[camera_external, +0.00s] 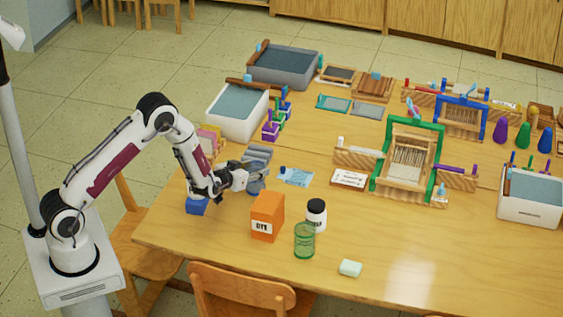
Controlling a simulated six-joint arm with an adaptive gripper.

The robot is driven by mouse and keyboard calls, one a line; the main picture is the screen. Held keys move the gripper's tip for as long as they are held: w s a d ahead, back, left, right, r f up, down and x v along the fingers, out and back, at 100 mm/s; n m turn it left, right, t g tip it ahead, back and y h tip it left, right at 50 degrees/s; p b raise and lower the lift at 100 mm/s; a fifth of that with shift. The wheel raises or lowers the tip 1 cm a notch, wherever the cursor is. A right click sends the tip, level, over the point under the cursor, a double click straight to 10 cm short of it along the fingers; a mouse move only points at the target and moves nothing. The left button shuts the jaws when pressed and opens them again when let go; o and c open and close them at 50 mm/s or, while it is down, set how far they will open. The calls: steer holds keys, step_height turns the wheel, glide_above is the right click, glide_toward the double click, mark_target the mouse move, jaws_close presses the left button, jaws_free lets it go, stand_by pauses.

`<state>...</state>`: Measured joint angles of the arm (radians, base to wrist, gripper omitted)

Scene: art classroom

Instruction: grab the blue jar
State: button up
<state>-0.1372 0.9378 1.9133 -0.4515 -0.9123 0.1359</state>
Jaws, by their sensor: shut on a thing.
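My gripper (254,178) is at the left part of the table, pointing right. It is shut on a grey-blue thing (258,185), whose shape is mostly hidden by the fingers; I cannot tell for sure that it is the blue jar. Grey-blue pieces (259,153) show just behind the gripper. A brighter blue object (197,206) stands near the left table edge, below my wrist and partly hidden by it. A small dark blue piece (282,170) lies to the right of the gripper.
An orange box (267,216), a white jar with a black lid (316,215) and a green glass (304,241) stand in front, to the right. A white tub (237,112) and purple holders (271,131) are behind. A green loom (408,160) stands farther right.

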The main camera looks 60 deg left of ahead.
step_height(320, 180, up, 9)
stand_by(0.6)
steer(key=shift+d+f, duration=0.1)
steer(key=shift+d, duration=0.05)
stand_by(0.4)
